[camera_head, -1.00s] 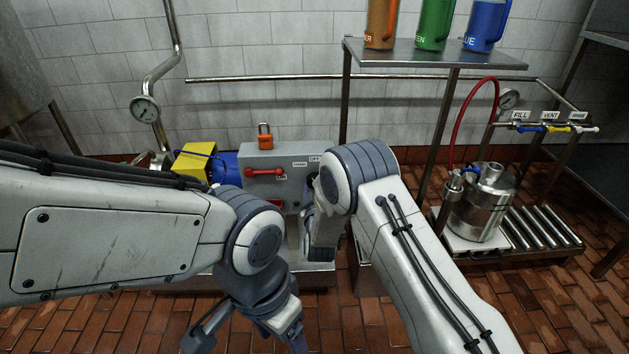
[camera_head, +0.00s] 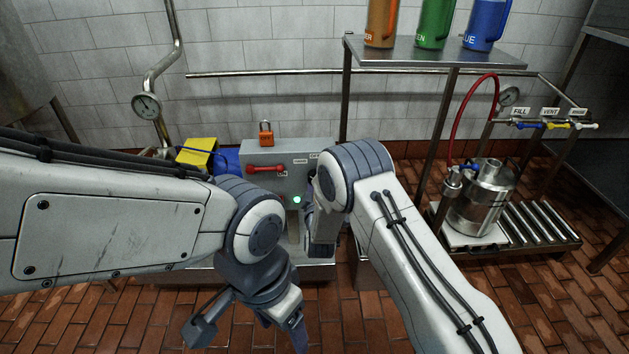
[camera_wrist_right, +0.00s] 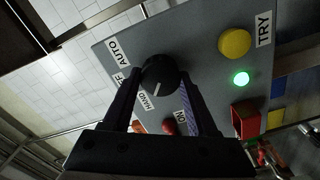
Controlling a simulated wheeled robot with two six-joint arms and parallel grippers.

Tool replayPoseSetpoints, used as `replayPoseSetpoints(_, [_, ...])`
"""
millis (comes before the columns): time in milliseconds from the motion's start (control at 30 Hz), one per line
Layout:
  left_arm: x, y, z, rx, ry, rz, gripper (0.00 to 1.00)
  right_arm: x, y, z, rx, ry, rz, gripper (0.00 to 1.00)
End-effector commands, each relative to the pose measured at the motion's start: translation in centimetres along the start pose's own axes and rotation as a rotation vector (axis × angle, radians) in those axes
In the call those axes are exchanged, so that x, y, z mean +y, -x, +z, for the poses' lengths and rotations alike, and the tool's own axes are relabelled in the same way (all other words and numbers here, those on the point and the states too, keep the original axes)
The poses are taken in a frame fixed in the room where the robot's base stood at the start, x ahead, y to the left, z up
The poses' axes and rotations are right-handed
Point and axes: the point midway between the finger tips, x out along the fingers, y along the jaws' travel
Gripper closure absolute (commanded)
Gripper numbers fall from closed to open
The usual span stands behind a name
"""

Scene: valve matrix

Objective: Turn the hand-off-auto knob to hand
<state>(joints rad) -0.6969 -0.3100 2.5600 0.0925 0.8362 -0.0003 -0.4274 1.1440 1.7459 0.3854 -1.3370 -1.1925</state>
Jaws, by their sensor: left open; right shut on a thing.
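The hand-off-auto knob (camera_wrist_right: 163,72) is a round black knob on the grey control box (camera_head: 318,155). In the right wrist view its white pointer line points toward the HAND label (camera_wrist_right: 144,101). The AUTO label (camera_wrist_right: 117,50) is on the knob's other side, and the OFF label is partly covered by a finger. My right gripper (camera_wrist_right: 160,78) is shut on the knob, one finger on each side. In the head view my right arm hides the knob. My left gripper (camera_head: 250,335) is open and empty, low in front of the box.
A green lamp (camera_wrist_right: 241,79) glows beside a yellow button (camera_wrist_right: 235,43) near the TRY label. A red handle (camera_head: 266,168) and an orange padlock (camera_head: 265,134) are at the box's left. A shelf with jugs (camera_head: 435,50) and a steel keg (camera_head: 482,198) stand to the right.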

Motion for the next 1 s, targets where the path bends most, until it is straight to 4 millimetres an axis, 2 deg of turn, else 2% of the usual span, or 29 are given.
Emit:
replayPoseSetpoints(167, [0.0,0.0,0.0,0.0,0.0,0.0,0.29,-0.1,0.1,0.0,-0.001,0.0,-0.002,0.97])
replayPoseSetpoints(200, [0.0,0.0,0.0,0.0,0.0,0.0,0.29,-0.1,0.1,0.0,-0.001,0.0,-0.002,0.38])
replayPoseSetpoints(267, [0.0,0.0,0.0,0.0,0.0,0.0,0.29,-0.1,0.1,0.0,-0.001,0.0,-0.002,0.15])
replayPoseSetpoints(300, [0.0,0.0,0.0,0.0,0.0,0.0,0.29,-0.1,0.1,0.0,-0.001,-0.001,-0.002,0.11])
replayPoseSetpoints(667, [0.0,0.2,0.0,0.0,0.0,0.0,0.29,0.0,0.5,0.0,0.0,-0.001,-0.002,0.11])
replayPoseSetpoints(767, [0.1,0.7,0.0,0.0,0.0,0.0,0.29,0.1,1.7,-0.1,-0.001,0.0,-0.004,0.11])
replayPoseSetpoints(1000, [0.1,2.0,-0.1,0.0,0.0,0.0,0.29,0.0,6.6,-0.1,0.0,0.001,-0.007,0.11])
